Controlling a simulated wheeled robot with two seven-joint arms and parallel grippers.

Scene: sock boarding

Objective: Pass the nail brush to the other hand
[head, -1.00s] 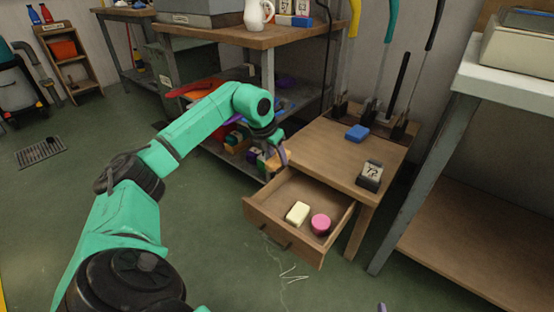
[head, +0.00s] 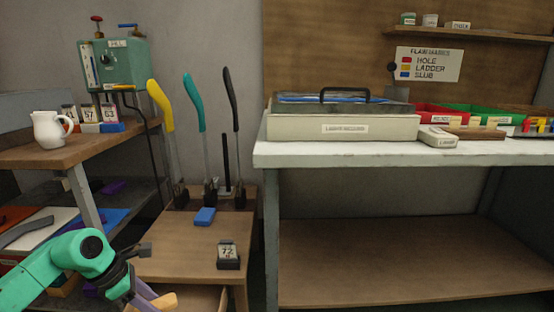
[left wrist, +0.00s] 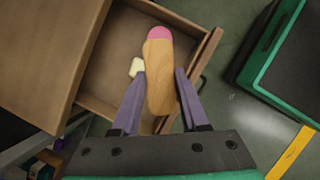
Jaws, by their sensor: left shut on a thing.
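The nail brush shows in the left wrist view as a tan wooden body (left wrist: 160,88), lengthwise between the purple fingers of my left gripper (left wrist: 159,76). In the head view my left gripper (head: 150,298) is at the bottom left, shut on the brush, whose tan end (head: 165,301) shows at the frame edge. The brush is above the open drawer (left wrist: 111,78); its bristles cannot be made out. My right gripper is not in view.
A pink round thing (left wrist: 159,32) and a cream block (left wrist: 137,67) lie in the drawer, partly hidden. On the small table (head: 180,245) are a blue block (head: 205,216) and a number stand (head: 228,255). A white-topped bench (head: 350,152) stands at the right.

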